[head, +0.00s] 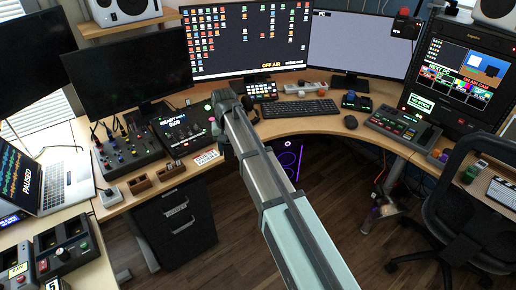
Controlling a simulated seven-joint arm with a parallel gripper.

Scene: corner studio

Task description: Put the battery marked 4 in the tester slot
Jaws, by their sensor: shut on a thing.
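My arm reaches from the bottom of the head view up to the middle of the desk. My gripper (226,103) is at its far end, seen small and from behind, in front of the left part of the central monitor. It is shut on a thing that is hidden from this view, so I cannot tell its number. Two dark devices with slots (62,245) stand at the lower left; I cannot tell whether one is the tester. A dark block with a white number label (53,284) shows at the bottom left edge. No 4 mark is readable.
Small brown holders (155,177) and a red-lettered white sign (207,158) lie along the left desk edge. A mixer (128,150), a laptop (50,180), a keyboard (299,108) and a switcher panel (404,129) crowd the desk. A chair (470,205) stands right. Open floor lies below.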

